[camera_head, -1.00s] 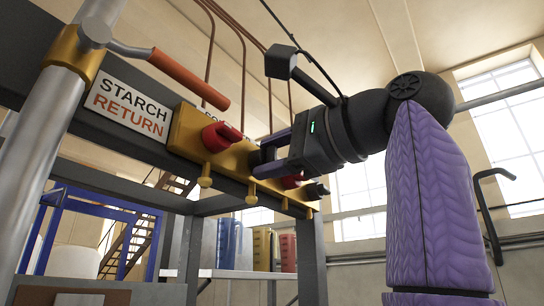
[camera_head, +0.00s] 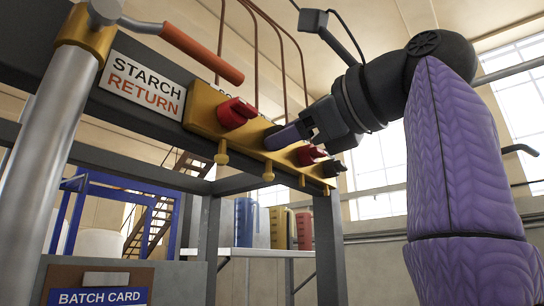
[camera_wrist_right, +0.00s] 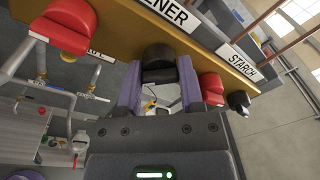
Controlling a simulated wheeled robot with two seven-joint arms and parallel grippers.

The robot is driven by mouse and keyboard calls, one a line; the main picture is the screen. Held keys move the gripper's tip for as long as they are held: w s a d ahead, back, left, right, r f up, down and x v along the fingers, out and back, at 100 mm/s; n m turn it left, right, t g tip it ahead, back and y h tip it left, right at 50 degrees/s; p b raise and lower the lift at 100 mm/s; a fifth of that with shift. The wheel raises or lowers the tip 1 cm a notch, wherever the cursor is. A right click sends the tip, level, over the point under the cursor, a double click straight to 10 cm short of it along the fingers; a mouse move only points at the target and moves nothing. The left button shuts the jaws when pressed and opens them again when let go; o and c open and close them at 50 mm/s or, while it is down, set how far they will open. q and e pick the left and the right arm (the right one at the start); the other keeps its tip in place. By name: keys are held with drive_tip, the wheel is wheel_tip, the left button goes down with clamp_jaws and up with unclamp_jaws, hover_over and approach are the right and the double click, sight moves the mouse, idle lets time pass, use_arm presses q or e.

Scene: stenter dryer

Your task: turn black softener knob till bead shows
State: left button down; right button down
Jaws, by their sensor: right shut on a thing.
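The black softener knob (camera_wrist_right: 158,56) sits on the yellow panel (camera_wrist_right: 195,48), under a label of which "ENER" shows in the right wrist view. My right gripper (camera_wrist_right: 158,84) is shut on this knob, with one purple finger on each side. In the head view my right gripper (camera_head: 284,138) reaches the panel from the right and hides the knob. A small yellow piece (camera_wrist_right: 149,104) shows between the fingers in the wrist view; I cannot tell what it is. No bead can be made out. My left gripper is not in view.
A red knob (camera_head: 236,112) is left of my gripper; another red knob (camera_head: 310,154) and a black knob (camera_head: 334,168) are close on its right. Yellow spouts (camera_head: 222,152) hang below the panel. An orange-handled lever (camera_head: 200,54) stands out at upper left.

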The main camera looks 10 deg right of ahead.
idle(0.4)
drive_tip(key=c, duration=0.5)
unclamp_jaws()
drive_tip(key=shift+r, duration=0.1)
drive_tip(key=shift+c, duration=0.2)
drive_tip(key=shift+o, duration=1.3)
drive_tip(key=shift+a, duration=0.2)
drive_tip(key=shift+d, duration=0.1)
drive_tip(key=b+v, duration=0.2)
drive_tip(key=v, duration=0.8)
drive_tip(key=shift+b, duration=0.3)
